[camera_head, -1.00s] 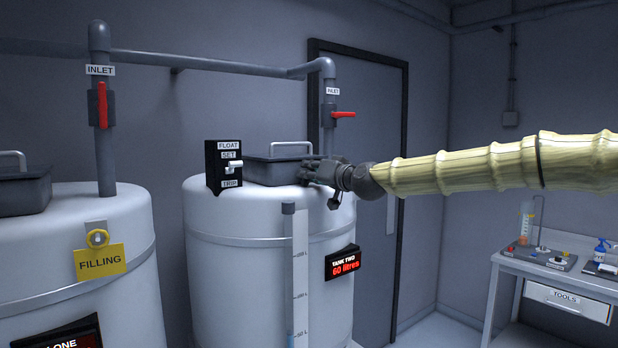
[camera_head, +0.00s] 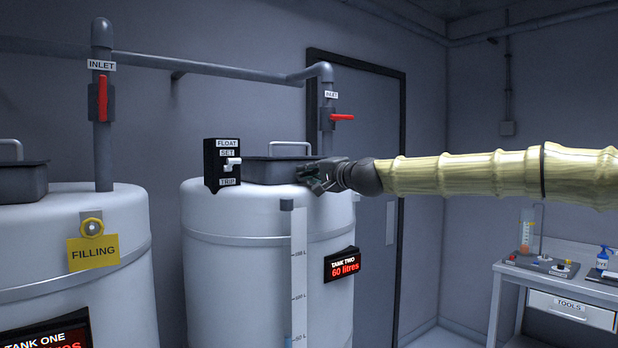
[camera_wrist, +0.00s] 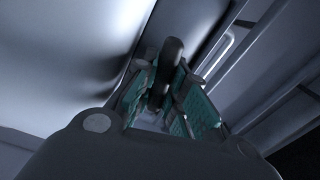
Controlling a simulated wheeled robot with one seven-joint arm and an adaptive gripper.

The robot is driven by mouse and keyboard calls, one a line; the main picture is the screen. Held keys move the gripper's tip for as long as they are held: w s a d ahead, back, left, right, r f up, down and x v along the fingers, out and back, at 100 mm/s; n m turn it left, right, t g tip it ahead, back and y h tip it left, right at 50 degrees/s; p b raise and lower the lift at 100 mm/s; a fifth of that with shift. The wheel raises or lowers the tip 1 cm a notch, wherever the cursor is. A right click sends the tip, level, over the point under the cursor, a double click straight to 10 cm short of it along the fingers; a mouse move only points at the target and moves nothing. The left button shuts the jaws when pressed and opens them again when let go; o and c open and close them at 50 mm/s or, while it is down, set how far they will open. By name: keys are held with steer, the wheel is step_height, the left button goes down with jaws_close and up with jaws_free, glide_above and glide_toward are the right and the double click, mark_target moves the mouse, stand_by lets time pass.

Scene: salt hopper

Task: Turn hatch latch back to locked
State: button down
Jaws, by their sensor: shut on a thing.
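The dark hatch (camera_head: 262,172) with a pale bar handle on top sits closed on tank two (camera_head: 215,215). My gripper (camera_head: 312,178) is at the hatch's right front corner, just above the tank's top. In the wrist view a dark rounded lever, which looks like the hatch latch (camera_wrist: 170,58), stands between the teal finger pads of my gripper (camera_wrist: 170,98). The fingers are closed on it. In the head view my fingers hide the latch, so its angle against the hatch cannot be told there.
A black float switch box (camera_head: 222,165) stands left of the hatch. The inlet pipe with a red valve handle (camera_head: 342,117) rises behind my wrist. Tank one (camera_head: 130,225) is at left. A bench (camera_head: 540,275) with tools is at right.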

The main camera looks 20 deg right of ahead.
steer(key=shift+f+m, duration=0.1)
steer(key=shift+m, duration=0.7)
steer(key=c, duration=1.4)
jaws_free()
steer(key=shift+d, duration=0.1)
steer(key=shift+c, duration=0.2)
